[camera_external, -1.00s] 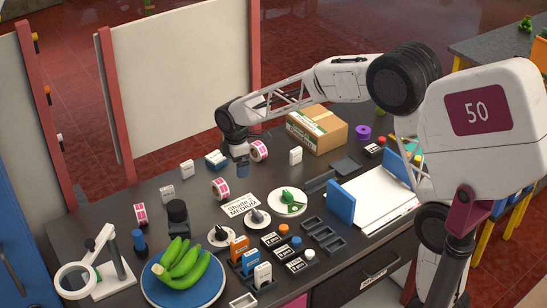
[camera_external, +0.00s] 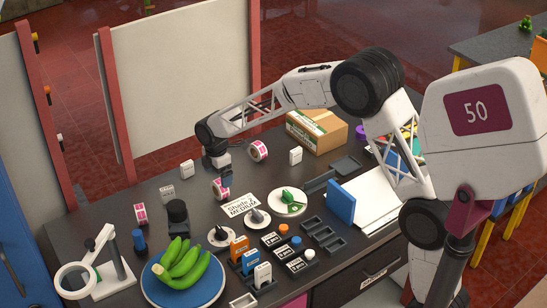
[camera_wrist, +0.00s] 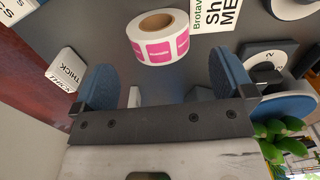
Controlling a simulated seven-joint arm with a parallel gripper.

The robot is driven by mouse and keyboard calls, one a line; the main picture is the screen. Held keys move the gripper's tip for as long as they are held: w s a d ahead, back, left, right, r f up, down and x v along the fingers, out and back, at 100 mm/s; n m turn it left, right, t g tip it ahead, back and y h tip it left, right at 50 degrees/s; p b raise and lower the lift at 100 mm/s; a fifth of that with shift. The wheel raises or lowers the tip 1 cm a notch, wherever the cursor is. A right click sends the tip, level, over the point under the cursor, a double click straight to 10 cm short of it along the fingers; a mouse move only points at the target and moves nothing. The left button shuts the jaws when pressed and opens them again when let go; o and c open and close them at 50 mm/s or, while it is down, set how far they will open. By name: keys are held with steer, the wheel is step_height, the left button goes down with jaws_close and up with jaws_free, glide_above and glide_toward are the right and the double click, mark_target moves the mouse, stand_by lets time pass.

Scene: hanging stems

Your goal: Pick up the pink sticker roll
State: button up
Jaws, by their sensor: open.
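A white sticker roll with pink labels and a brown core (camera_external: 221,190) stands on the dark desk beside the Shade 2 MEDIUM card. In the wrist view the roll (camera_wrist: 159,48) lies ahead of my gripper (camera_wrist: 163,78), roughly between the lines of its two blue fingers. My gripper (camera_external: 225,175) is open and empty, low over the desk just behind the roll, with a gap to it in the wrist view. A second pink-labelled roll (camera_external: 258,150) stands farther back. A third pink-labelled item (camera_external: 141,212) stands at left.
The Shade 2 MEDIUM card (camera_external: 240,205) lies right of the roll. A THICK box (camera_wrist: 63,69) is left of my fingers in the wrist view. A cardboard box (camera_external: 317,131), bananas on a blue plate (camera_external: 205,291) and dials (camera_external: 255,218) stand around. Desk left of the roll is fairly clear.

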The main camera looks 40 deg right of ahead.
mark_target(220, 188)
steer(key=shift+f, duration=0.95)
steer(key=shift+d+f, duration=0.1)
steer(key=shift+f, duration=2.5)
steer(key=c, duration=0.9)
steer(key=shift+r, duration=0.1)
steer(key=shift+r, duration=4.9)
